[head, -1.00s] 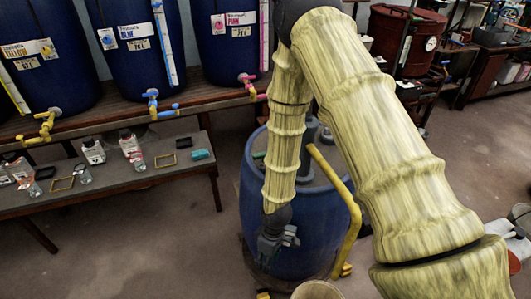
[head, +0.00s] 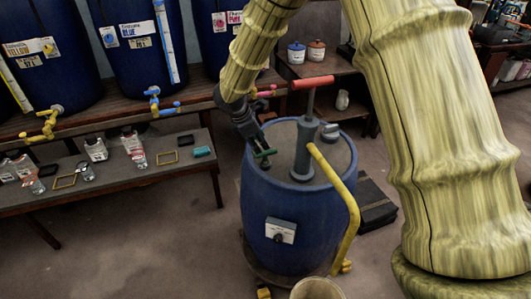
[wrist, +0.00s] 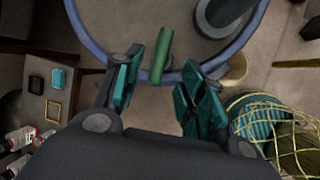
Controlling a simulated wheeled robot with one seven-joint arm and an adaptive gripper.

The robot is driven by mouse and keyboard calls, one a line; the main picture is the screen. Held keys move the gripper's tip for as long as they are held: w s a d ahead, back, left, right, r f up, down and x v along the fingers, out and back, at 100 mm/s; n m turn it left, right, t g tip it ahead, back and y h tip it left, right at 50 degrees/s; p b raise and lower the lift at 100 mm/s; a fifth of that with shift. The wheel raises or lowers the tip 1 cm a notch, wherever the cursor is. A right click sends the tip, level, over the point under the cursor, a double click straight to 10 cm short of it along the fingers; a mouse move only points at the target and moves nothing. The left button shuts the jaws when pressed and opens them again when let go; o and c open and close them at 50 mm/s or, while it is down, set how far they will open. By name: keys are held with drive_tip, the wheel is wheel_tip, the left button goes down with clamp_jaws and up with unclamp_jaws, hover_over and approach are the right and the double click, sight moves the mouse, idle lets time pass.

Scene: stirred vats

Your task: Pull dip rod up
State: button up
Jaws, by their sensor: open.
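The dip rod shows as a short green handle (head: 265,153) at the left edge of the lid of a blue drum (head: 280,210). In the wrist view the green handle (wrist: 161,55) lies across the drum's rim, in the gap between my fingers toward their tips. My gripper (head: 257,143) points down at the lid right by the handle. In the wrist view my gripper (wrist: 163,80) is open, with a teal-padded finger on each side. I cannot tell whether either finger touches the handle. The rod below the handle is hidden.
A grey pump (head: 305,145) with a red T-handle (head: 311,82) stands on the lid, close right of my gripper. A yellow pipe (head: 345,195) curves down the drum's right side. A low bench (head: 120,190) with bottles and large blue vats (head: 145,50) stand left and behind.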

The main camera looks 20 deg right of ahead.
sight(266, 152)
drive_tip(key=p+x, duration=0.1)
drive_tip(key=x, duration=0.8)
drive_tip(key=shift+r, duration=0.1)
drive_tip(key=shift+c, duration=0.2)
drive_tip(key=shift+r, duration=0.1)
clamp_jaws()
